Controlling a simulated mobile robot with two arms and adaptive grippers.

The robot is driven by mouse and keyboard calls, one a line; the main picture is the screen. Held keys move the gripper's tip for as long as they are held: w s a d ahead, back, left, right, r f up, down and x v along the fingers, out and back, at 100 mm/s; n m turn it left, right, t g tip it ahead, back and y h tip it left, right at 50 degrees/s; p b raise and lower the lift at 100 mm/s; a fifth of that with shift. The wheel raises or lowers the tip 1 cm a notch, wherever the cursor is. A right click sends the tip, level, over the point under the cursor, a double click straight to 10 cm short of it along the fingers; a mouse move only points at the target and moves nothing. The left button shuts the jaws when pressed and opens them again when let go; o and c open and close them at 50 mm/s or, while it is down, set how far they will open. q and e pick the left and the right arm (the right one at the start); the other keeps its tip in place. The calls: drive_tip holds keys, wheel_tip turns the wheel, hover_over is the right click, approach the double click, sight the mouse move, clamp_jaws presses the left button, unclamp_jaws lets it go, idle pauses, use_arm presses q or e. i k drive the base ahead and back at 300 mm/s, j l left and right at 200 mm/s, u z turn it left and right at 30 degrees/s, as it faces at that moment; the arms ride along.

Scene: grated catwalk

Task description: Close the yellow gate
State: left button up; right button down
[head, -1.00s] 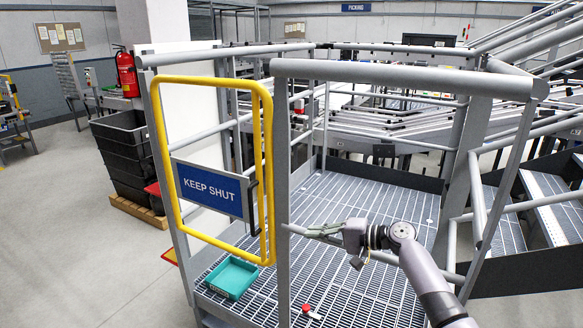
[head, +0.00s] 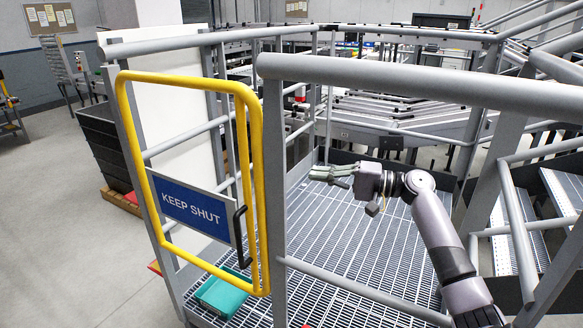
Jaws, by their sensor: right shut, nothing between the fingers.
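The yellow gate (head: 121,120) is a tubular frame between two grey posts at the left of the head view. It carries a blue "KEEP SHUT" sign (head: 192,206) and a black handle (head: 240,238) on its right side. Its right upright stands beside the grey middle post (head: 274,190); I cannot tell whether it is latched. My right gripper (head: 333,174) is shut and empty, over the grating right of that post and apart from the gate, with its fingers pointing left. My left gripper is out of view.
A grey top rail (head: 420,84) and a lower rail (head: 360,291) run right from the middle post, across my right arm's side. A teal bin (head: 222,291) sits on the grating behind the gate's foot. Black crates (head: 100,145) stand at the left. The grating (head: 335,235) has free room.

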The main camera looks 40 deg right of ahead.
sight(216, 216)
drive_tip(key=i+l, duration=0.45)
drive_tip(key=l, duration=0.2)
drive_tip(key=i+l, duration=0.5)
drive_tip(key=l, duration=0.1)
